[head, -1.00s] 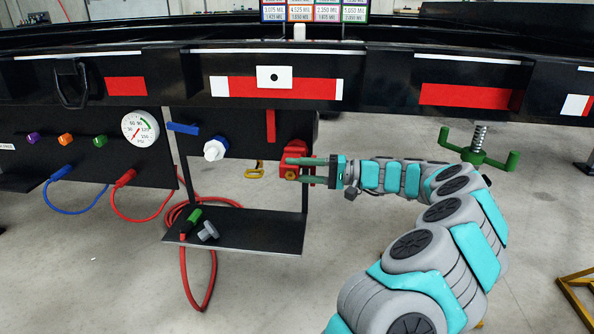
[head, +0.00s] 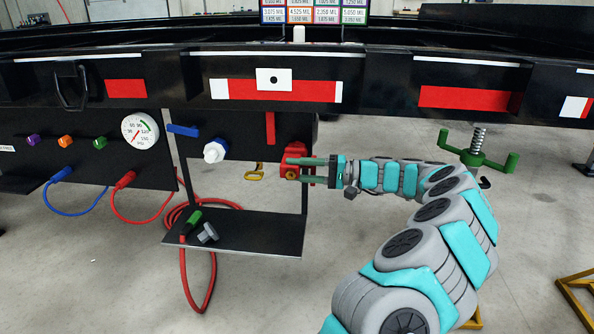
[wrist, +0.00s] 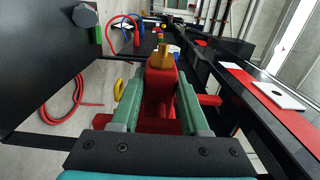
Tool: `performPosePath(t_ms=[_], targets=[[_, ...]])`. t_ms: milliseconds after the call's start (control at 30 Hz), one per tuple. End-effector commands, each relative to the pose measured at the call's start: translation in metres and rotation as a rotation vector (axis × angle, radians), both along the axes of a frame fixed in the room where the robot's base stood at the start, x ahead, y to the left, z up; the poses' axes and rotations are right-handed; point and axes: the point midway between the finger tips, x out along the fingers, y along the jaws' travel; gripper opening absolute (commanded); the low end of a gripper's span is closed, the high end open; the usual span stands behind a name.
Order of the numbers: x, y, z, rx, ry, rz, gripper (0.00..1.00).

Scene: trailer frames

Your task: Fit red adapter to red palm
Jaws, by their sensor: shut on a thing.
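My gripper (head: 307,170) points left at the right post of the black hanging frame, with its two green fingers on either side of a red piece. It is shut on that red piece, which I take as the red adapter (wrist: 161,84); a brass-yellow nose (wrist: 160,58) tops it in the wrist view. In the head view, red body (head: 294,151) shows around and above the fingers at the post, likely including the red palm. I cannot tell where adapter and palm divide, or whether they are seated together. The fingers hide part of the contact.
A white fitting (head: 215,151) and a blue lever (head: 184,130) are on the frame's left, a red lever (head: 270,128) nearer. A green-and-black piece and a grey knob (head: 207,233) lie on the shelf (head: 260,235). A red hose hangs below. The trailer beam (head: 380,85) runs above.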

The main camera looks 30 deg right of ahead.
Motion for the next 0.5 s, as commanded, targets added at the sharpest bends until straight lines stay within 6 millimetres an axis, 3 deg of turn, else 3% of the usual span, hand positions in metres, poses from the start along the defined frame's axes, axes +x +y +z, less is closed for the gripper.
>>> performPosePath(t_ms=[33, 333, 500], targets=[[0.0007, -0.0004, 0.0004, 0.0, 0.0, 0.0, 0.46], [0.0005, 0.0, 0.0002, 0.0, 0.0, 0.0, 0.8], [0.0005, 0.0002, 0.0002, 0.0, 0.0, 0.0, 0.8]])
